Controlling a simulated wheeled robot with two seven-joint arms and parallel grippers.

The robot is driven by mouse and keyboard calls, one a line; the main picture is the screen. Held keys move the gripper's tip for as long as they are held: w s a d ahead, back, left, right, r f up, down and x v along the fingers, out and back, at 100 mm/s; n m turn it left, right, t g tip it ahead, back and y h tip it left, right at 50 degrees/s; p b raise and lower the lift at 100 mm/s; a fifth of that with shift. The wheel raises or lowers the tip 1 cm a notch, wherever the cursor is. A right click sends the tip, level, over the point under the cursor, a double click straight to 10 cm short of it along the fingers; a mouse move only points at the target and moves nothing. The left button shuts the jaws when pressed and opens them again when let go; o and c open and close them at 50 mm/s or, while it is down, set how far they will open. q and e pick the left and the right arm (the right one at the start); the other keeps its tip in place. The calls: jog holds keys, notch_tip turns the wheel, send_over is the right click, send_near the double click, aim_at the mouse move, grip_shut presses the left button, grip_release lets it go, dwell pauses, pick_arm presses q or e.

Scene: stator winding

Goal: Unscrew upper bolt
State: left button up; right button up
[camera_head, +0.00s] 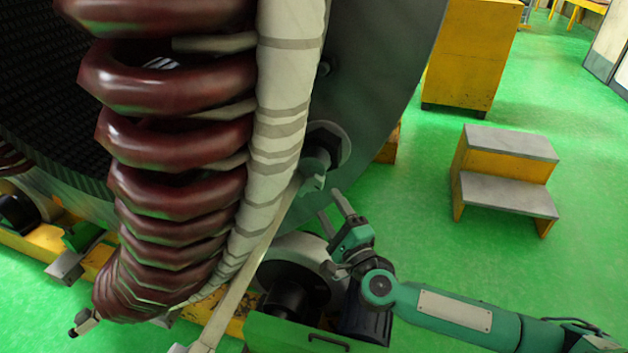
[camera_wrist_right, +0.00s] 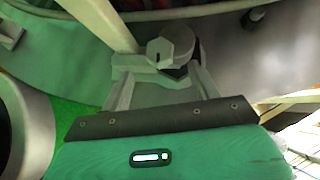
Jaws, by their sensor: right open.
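In the right wrist view the open fingers (camera_wrist_right: 163,88) lie to either side below the bolt head. I see no grip on it. My left gripper is not in view.
Dark red coils (camera_head: 180,140) and the white wrapped bundle (camera_head: 285,90) stand left of the bolt. A grey roller (camera_head: 300,252) lies under the stator, close to my right wrist. A yellow step stool (camera_head: 510,160) and a yellow cabinet (camera_head: 470,55) stand on the open green floor.

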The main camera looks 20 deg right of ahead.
aim_at(317, 187)
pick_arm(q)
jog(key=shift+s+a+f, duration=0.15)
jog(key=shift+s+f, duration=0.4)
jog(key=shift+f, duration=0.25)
pick_arm(e)
jog(key=x, duration=0.9)
jog(key=shift+f, duration=0.1)
jog(key=c, duration=1)
pick_arm(q)
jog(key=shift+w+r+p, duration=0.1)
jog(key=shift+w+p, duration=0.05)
jog(key=shift+p, duration=0.15)
pick_arm(e)
jog(key=shift+o, duration=0.2)
